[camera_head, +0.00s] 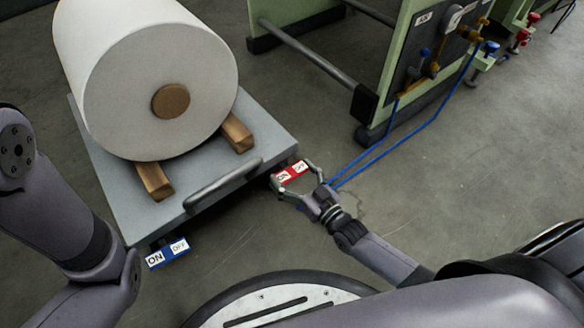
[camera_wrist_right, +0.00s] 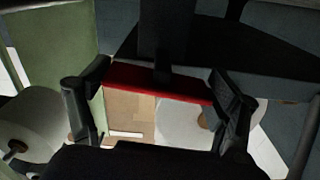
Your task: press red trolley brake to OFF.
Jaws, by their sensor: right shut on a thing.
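The red trolley brake (camera_head: 291,171) is a small red pedal with white labels at the trolley's near right corner; its lettering is too small to read. My right gripper (camera_head: 293,180) is at this pedal, with a finger on either side, shut on it. In the right wrist view, the red brake (camera_wrist_right: 160,82) spans between the two fingers of the gripper (camera_wrist_right: 160,100). The grey trolley (camera_head: 120,205) carries a large white roll (camera_head: 125,90) on wooden chocks. My left arm comes in at the left, but its gripper is not visible.
A blue brake pedal (camera_head: 168,252) marked ON and OFF sits at the trolley's near left. A grey handle (camera_head: 222,187) stands along its front edge. Blue hoses (camera_head: 385,150) run from the green machine (camera_head: 388,60) to the floor beside my right gripper. Floor at right is mostly clear.

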